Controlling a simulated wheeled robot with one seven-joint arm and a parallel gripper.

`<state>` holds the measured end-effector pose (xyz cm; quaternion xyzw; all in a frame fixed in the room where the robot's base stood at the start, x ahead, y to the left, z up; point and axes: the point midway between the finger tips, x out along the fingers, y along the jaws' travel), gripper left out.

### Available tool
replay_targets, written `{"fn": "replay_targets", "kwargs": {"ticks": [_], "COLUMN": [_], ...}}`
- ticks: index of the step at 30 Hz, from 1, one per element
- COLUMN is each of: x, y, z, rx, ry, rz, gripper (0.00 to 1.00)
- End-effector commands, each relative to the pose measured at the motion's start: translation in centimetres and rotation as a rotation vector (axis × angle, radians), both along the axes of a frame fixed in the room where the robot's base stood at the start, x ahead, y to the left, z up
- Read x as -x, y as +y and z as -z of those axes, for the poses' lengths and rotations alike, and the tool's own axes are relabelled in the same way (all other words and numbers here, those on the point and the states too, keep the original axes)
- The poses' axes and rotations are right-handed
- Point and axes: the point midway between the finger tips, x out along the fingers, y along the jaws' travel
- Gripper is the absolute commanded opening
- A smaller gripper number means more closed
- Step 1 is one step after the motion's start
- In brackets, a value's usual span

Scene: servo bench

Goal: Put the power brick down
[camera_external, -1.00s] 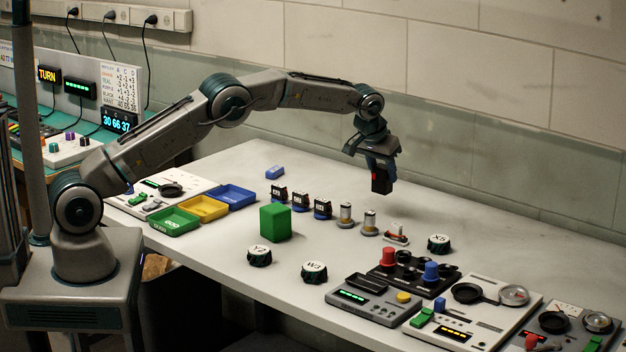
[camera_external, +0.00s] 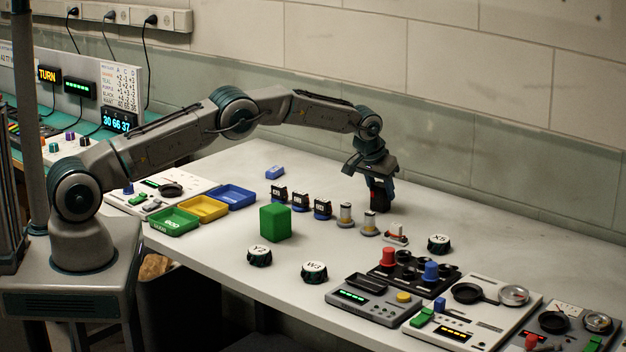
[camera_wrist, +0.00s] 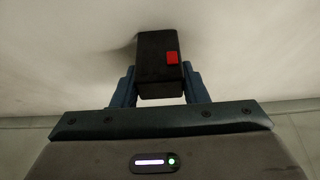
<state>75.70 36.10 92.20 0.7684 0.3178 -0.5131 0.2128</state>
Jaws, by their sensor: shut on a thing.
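The power brick is a small black block with a red patch. It shows in the wrist view (camera_wrist: 155,62) between my two fingers, and in the external view (camera_external: 380,198) at the lower end of my gripper. My gripper (camera_external: 380,188) is shut on the brick and points down at the back of the white table (camera_external: 330,175). The brick is very low over the tabletop, with a dark shadow beside it in the wrist view. I cannot tell whether its underside touches the table.
A row of small black modules (camera_external: 300,202) and metal cylinders (camera_external: 345,215) stands in front and left of the brick. A red-and-white switch (camera_external: 396,233) is just in front. A green cube (camera_external: 275,222) and coloured trays (camera_external: 203,208) lie farther left. Bare table surrounds the brick at the back.

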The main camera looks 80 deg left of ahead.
Motion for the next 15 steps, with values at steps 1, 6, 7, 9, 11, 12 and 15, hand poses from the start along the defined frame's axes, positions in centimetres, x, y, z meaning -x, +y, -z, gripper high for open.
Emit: {"fn": "replay_targets", "kwargs": {"ticks": [1, 6, 7, 9, 11, 12, 15], "x": [-0.01, 0.00, 0.00, 0.00, 0.00, 0.01, 0.00], "y": [0.01, 0.00, 0.00, 0.00, 0.00, -0.01, 0.00], "z": [0.31, 0.22, 0.22, 0.22, 0.21, 0.19, -0.12], "rx": [0.000, 0.000, 0.000, 0.000, 0.000, 0.000, 0.000], "ry": [0.000, 0.000, 0.000, 0.000, 0.000, 0.000, 0.000], "rz": [0.000, 0.000, 0.000, 0.000, 0.000, 0.000, 0.000], "gripper": [0.14, 0.61, 0.61, 0.61, 0.61, 0.61, 0.61]}}
